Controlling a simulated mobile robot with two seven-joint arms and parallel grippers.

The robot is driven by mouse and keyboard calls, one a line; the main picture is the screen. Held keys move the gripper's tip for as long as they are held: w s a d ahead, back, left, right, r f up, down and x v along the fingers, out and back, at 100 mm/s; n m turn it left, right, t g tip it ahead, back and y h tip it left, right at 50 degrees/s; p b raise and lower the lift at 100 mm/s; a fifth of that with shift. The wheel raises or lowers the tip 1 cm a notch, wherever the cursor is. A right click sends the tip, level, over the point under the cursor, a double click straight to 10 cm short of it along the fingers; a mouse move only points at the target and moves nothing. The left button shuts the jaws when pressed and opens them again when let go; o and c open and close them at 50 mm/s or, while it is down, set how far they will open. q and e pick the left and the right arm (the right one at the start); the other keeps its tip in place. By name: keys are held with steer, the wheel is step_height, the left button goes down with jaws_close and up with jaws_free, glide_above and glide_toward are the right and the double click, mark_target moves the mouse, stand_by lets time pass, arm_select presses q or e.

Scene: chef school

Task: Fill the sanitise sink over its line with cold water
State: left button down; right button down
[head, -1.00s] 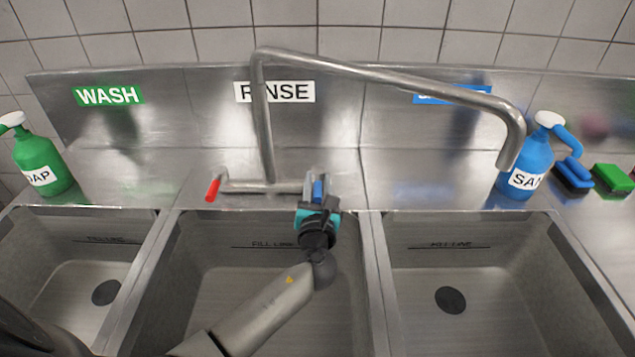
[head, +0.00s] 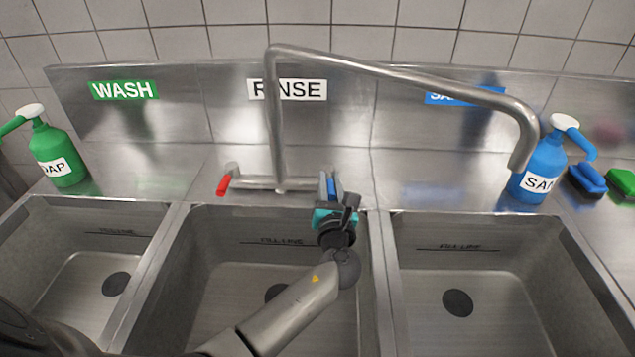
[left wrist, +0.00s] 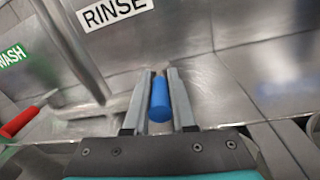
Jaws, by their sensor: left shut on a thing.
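The sanitise sink (head: 484,290) is the right basin. It has a dark fill line (head: 460,247) on its back wall and a dark drain (head: 458,303); no water shows in it. The steel faucet (head: 400,75) arches right, its spout end (head: 521,160) over the right basin's rear right, with no stream visible. My left gripper (head: 329,186) is at the right end of the faucet body, its fingers around the blue cold handle (left wrist: 160,100). The red hot handle (head: 223,186) is at the left end. My right gripper is not in view.
The rinse basin (head: 215,290) lies under my left arm, with the wash basin (head: 75,280) to its left. A green soap bottle (head: 58,150) stands at left. A blue sanitiser bottle (head: 541,170) stands close to the spout, with brushes (head: 588,180) beside it.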

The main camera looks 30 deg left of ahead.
arm_select(q)
steer(key=shift+w+a+r+n+g+y, duration=0.1)
steer(key=shift+w+n+g+y, duration=0.25)
steer(key=shift+n+y, duration=0.2)
steer(key=shift+w+d+n+g+y+b, duration=0.15)
steer(key=shift+n+g+y+b, duration=0.1)
steer(key=shift+n+g+y, duration=0.3)
steer(key=shift+s+d+n+g+y+b, duration=0.1)
steer(key=shift+n+g+y+b, duration=0.15)
steer(key=shift+y, duration=0.45)
steer(key=shift+r, duration=0.1)
steer(key=c, duration=1.2)
jaws_free()
steer(key=shift+w, duration=0.1)
steer(key=o, duration=0.4)
steer(key=shift+w+a+f, duration=0.2)
steer(key=shift+f, duration=0.05)
steer(key=shift+o, duration=0.2)
steer(key=shift+s+d, duration=0.1)
steer(key=shift+d, duration=0.05)
